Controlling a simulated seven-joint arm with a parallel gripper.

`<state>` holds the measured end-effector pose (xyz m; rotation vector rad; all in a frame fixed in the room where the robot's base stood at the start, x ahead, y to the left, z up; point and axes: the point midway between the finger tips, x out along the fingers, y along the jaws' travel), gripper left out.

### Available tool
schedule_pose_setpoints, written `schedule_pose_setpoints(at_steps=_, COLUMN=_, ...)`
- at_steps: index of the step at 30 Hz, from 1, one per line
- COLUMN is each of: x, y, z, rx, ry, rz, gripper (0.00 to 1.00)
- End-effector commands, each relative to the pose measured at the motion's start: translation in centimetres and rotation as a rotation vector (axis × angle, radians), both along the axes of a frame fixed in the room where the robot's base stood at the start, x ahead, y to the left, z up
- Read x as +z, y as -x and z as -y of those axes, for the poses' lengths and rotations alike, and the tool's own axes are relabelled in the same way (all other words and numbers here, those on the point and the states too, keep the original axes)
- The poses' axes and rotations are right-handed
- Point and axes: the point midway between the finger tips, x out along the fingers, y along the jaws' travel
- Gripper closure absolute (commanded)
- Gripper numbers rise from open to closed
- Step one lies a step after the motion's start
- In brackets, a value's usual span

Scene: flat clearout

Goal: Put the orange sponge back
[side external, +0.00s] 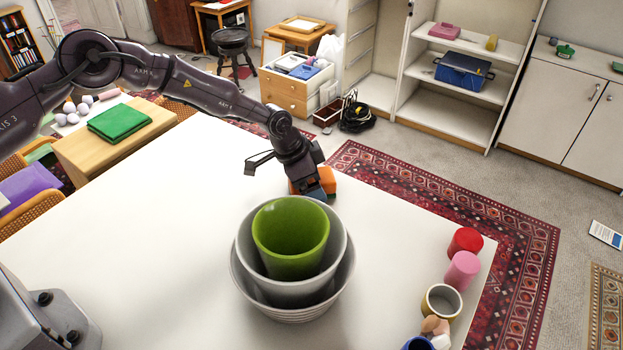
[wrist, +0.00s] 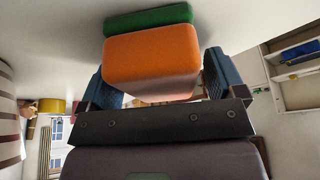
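The orange sponge (wrist: 151,62) is a rounded orange block in the wrist view, with a green part (wrist: 150,19) along its far side. It lies between the two blue fingers of my gripper (wrist: 160,76). The fingers are wide apart, one close along each side; whether both press on it I cannot tell. In the side external view the sponge (side external: 328,180) shows partly at the table's far edge, behind the stacked bowls. My gripper (side external: 312,188) points down at it there and partly hides it. Whether the sponge touches the white table (side external: 150,240) is not clear.
A green cup (side external: 290,235) stands inside stacked white bowls (side external: 293,312), close in front of my gripper. Red (side external: 466,241) and pink (side external: 462,270) cups and a yellowish mug (side external: 441,302) line the right edge. An open shelf (side external: 450,110) stands beyond. The table's left is clear.

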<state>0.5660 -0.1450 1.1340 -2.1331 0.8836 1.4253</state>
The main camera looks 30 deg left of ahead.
Motion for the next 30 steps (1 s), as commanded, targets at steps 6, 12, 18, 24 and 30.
schedule_pose_setpoints(at_steps=6, x=0.5, y=0.0, z=0.0, rx=0.000, ry=0.000, rz=0.001, gripper=0.11)
schedule_pose_setpoints(at_steps=12, x=3.3, y=0.8, z=-0.9, rx=0.001, ry=0.000, rz=0.003, gripper=0.11)
schedule_pose_setpoints(at_steps=18, x=7.5, y=1.9, z=-2.1, rx=0.002, ry=0.000, rz=0.004, gripper=0.11)
schedule_pose_setpoints(at_steps=24, x=10.4, y=2.9, z=-3.0, rx=0.001, ry=-0.001, rz=0.002, gripper=0.11)
schedule_pose_setpoints(at_steps=30, x=11.4, y=3.2, z=-3.2, rx=0.000, ry=0.001, rz=0.001, gripper=0.11)
